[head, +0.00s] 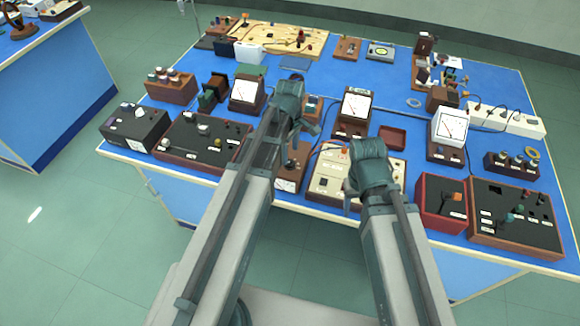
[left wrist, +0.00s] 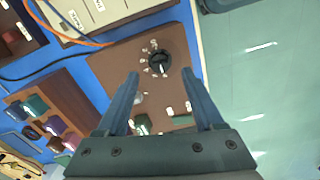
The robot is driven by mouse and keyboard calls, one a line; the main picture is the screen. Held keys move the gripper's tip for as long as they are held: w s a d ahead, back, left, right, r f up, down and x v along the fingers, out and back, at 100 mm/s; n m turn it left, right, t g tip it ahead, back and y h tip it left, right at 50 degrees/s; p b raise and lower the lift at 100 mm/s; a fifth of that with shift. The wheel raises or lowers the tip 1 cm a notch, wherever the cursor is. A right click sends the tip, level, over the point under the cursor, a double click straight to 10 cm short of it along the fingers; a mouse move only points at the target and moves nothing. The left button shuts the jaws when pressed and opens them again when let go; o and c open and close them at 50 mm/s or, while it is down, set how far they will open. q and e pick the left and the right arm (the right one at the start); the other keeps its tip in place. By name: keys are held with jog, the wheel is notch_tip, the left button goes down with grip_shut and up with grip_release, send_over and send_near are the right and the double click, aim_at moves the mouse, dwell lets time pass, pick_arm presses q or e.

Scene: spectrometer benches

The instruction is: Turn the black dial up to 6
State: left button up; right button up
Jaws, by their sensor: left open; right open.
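The black dial (left wrist: 159,63) sits on a brown panel (left wrist: 112,62) in the left wrist view, with small pale marks around it that are too blurred to read. My left gripper (left wrist: 161,76) is open, with its two fingers apart on either side of the dial's line in the picture. I see no contact with the dial. In the head view my left gripper (head: 300,118) is over the middle of the bench, and I cannot make out the dial there. My right gripper (head: 352,188) is open above the beige box (head: 327,180).
The blue bench (head: 390,82) carries many instruments. A dark brown panel box (head: 205,142) stands left of my left arm and a red box (head: 440,200) right of my right arm. An orange cable (left wrist: 65,38) runs near the brown panel. The bench edge (left wrist: 196,60) is close beside it.

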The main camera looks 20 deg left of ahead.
aim_at(290, 162)
pick_arm(q)
notch_tip(290, 162, down, 5)
jog(key=b, duration=0.3)
jog(key=shift+r+b, duration=0.1)
jog(key=shift+b, duration=0.25)
grip_shut()
